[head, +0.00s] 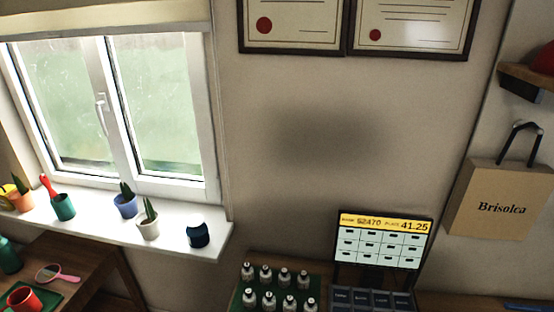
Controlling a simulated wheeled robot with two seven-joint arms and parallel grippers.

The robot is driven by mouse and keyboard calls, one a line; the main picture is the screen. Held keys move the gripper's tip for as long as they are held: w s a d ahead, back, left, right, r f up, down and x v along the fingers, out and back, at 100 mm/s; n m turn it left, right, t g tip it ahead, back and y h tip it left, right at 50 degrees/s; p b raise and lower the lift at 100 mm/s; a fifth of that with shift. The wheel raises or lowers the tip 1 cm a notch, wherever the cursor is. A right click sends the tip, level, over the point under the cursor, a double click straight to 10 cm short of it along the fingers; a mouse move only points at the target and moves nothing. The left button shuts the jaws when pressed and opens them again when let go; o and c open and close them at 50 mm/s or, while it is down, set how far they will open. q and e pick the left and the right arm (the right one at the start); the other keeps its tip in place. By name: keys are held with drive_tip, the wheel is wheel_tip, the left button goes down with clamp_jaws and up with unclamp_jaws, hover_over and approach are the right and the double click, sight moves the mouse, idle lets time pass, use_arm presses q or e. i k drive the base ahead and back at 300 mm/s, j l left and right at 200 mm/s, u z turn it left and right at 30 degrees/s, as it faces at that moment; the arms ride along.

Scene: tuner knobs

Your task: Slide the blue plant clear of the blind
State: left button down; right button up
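The blue plant (125,205) is a small green succulent in a blue pot. A white-potted plant (148,222) stands close to the right of the blue one and a little nearer. Neither of my grippers shows in the head view.
On the sill also stand a dark blue jar (198,234), a teal pot (63,206) with a red-handled tool, and an orange-potted plant (20,200). Below are a wooden table with a red mug (24,299), several bottles (268,290) and a lit screen (383,240).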

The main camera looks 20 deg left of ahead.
sight(125, 199)
drive_tip(key=i+j+u, duration=0.1)
drive_tip(key=u, duration=1.45)
drive_tip(key=i+j+z, duration=0.1)
drive_tip(key=i+j, duration=0.25)
drive_tip(key=j, duration=0.25)
drive_tip(key=i+j+z, duration=0.15)
drive_tip(key=j, duration=0.2)
drive_tip(key=i+j, duration=0.15)
drive_tip(key=j, duration=0.15)
drive_tip(key=i+j+z, duration=0.15)
drive_tip(key=j, duration=0.2)
drive_tip(key=i+j, duration=0.15)
drive_tip(key=j, duration=0.2)
drive_tip(key=z, duration=0.05)
